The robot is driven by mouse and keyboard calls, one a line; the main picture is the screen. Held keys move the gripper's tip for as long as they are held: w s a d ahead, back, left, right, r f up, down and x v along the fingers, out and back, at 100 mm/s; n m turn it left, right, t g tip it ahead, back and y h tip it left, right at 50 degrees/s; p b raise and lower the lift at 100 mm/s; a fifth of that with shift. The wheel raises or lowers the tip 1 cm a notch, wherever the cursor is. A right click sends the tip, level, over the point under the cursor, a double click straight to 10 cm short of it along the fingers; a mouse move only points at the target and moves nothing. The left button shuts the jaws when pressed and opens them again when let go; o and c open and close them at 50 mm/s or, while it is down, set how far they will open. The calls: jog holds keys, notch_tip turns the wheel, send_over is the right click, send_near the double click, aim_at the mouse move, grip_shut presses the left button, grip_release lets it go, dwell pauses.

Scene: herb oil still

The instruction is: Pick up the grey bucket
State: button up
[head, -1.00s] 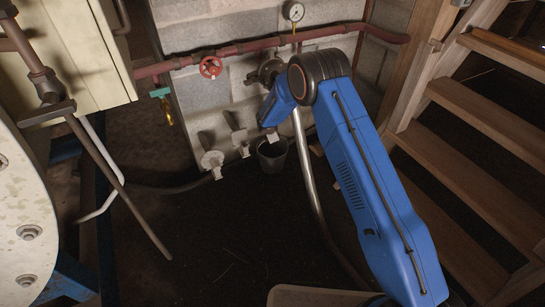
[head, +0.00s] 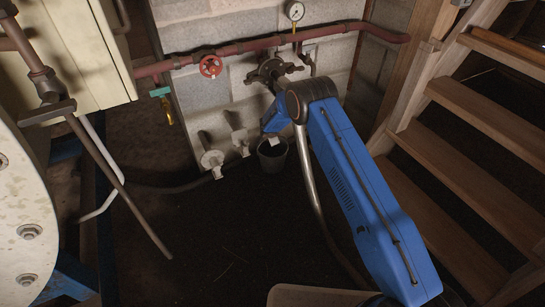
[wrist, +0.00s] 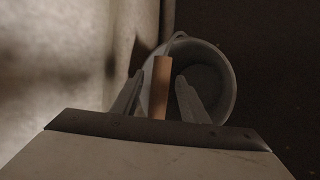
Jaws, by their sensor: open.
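The grey bucket (head: 273,160) stands on the dark floor by the block wall, partly covered by my arm's end. In the wrist view its round rim (wrist: 228,85) and dim inside show beyond my fingers. A thin wire bail with a brown wooden grip (wrist: 161,88) rises from it. My gripper (wrist: 160,77) is open, with one finger on each side of the wooden grip. I see a gap beside the grip, wider on the right. In the head view my gripper (head: 274,141) is small, just over the bucket's mouth.
A block wall (head: 225,110) stands close behind and left of the bucket. A red pipe (head: 260,46) with a red valve wheel (head: 211,66) and a gauge (head: 295,11) runs above. Wooden stairs (head: 470,125) are at the right. The dark floor (head: 235,235) in front is clear.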

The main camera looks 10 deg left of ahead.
jog(key=shift+x, duration=1.2)
grip_shut()
dwell(0.6)
